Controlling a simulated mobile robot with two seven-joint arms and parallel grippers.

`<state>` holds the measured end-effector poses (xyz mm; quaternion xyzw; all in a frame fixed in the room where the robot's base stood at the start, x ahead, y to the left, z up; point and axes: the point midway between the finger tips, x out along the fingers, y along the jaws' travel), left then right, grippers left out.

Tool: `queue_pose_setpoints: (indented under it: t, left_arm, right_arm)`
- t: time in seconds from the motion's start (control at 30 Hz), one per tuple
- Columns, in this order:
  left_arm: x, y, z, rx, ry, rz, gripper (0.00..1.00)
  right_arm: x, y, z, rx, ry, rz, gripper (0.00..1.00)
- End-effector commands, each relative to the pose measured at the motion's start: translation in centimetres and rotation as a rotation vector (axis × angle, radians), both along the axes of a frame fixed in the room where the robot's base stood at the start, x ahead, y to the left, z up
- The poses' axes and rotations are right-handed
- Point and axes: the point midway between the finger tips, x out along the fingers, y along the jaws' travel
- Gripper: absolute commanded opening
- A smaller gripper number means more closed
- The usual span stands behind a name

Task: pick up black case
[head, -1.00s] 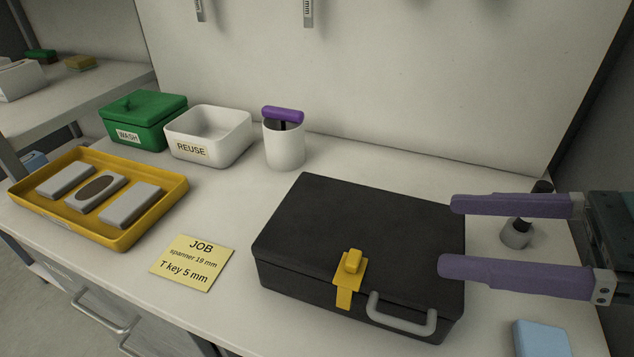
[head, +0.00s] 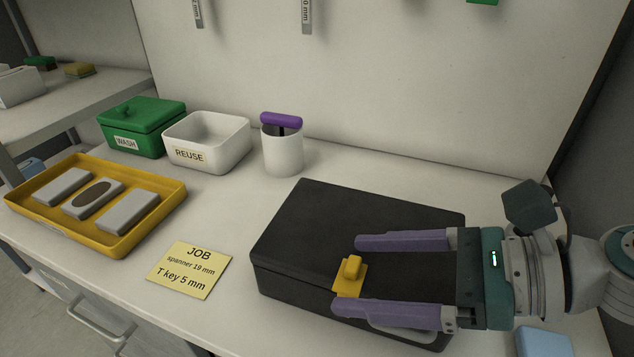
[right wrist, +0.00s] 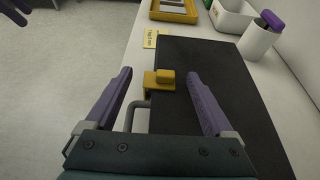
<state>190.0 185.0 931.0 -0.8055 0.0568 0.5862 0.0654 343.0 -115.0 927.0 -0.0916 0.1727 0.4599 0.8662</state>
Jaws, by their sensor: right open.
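The black case (head: 310,215) lies closed on the bench, with a yellow latch (head: 350,275) at its front edge and a grey handle on its front face. My right gripper (head: 345,276) is open above the case's front right part, its two purple fingers on either side of the latch. The right wrist view shows the same case (right wrist: 215,75), with the latch (right wrist: 160,82) between and just ahead of the open fingertips. The handle (right wrist: 138,112) shows there beside the left finger, and in the head view a finger mostly covers it. Purple fingertips of my left gripper (right wrist: 14,10) show at the top left corner.
A yellow tray (head: 150,225) with grey blocks, a green WASH box (head: 145,120), a white REUSE bin (head: 225,135) and a white cup (head: 283,155) stand left and behind. A JOB note (head: 188,270) lies left of the case. A light blue item (head: 545,343) lies at the front right.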

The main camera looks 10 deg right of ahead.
Motion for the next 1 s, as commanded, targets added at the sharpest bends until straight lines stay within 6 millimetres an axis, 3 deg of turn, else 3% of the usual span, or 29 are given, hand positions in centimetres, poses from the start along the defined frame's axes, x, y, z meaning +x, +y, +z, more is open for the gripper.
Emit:
queue_pose_setpoints:
  t: [0.13,0.9,1.0]
  left_arm:
    - [0.01,-0.01,-0.01,0.0,0.0,0.0,0.5]
    - [0.03,-0.27,0.0,-0.011,0.0,0.006,0.5]
    - [0.04,-0.26,0.0,-0.01,-0.001,0.006,0.5]
  right_arm:
    - [-0.01,-0.02,0.0,0.0,0.0,0.0,0.88]
    - [-0.03,-0.04,0.02,0.0,0.0,0.0,0.01]
    - [-0.02,-0.04,0.03,0.0,0.0,0.0,0.0]
